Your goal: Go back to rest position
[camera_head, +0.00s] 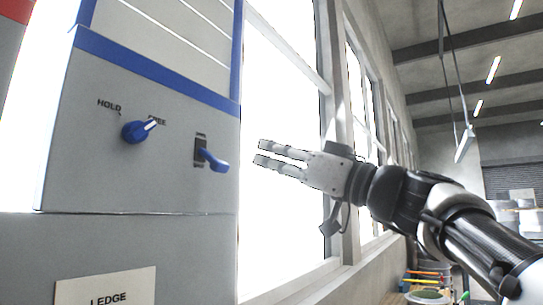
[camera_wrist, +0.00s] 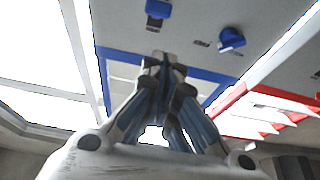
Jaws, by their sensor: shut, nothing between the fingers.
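My gripper (camera_head: 259,151) is shut and empty. It stands in the air to the right of a grey panel, apart from the blue lever as far as the head view shows. In the wrist view my gripper's fingers (camera_wrist: 165,62) come together at the tips below the panel's controls. My arm reaches in from the lower right of the head view.
The grey, blue-edged panel (camera_head: 85,160) carries a blue knob (camera_head: 134,131), its white mark towards "FREE", and a blue lever switch (camera_head: 213,160). A "LEDGE" label (camera_head: 105,289) sits below. Bright windows (camera_head: 280,110) stand behind. Containers (camera_head: 428,296) lie low right.

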